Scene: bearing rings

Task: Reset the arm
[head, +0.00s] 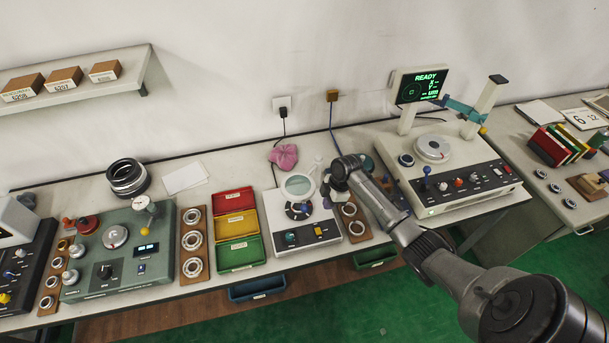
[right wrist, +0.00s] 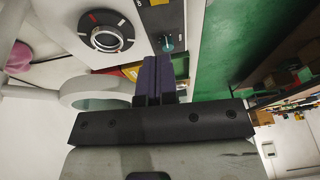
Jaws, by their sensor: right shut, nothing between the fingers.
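My right arm (head: 395,220) reaches in from the lower right of the head view. Its gripper (head: 327,188) is above the right side of the small white magnifier station (head: 318,233). In the right wrist view the dark fingers (right wrist: 153,72) are pressed together with nothing between them. A bearing ring (right wrist: 108,37) lies on the station's round dark stage, apart from the fingers. The magnifier lens (head: 299,187) stands beside the gripper; its pale rim (right wrist: 70,92) also shows in the wrist view. My left gripper is not in view.
A wooden ring board (head: 357,233) sits under and beside my right gripper. Red, yellow and green bins (head: 238,250) and a green tester (head: 118,250) stand to the left. A white measuring machine with a READY screen (head: 420,86) stands to the right. A pink cloth (head: 284,156) lies behind.

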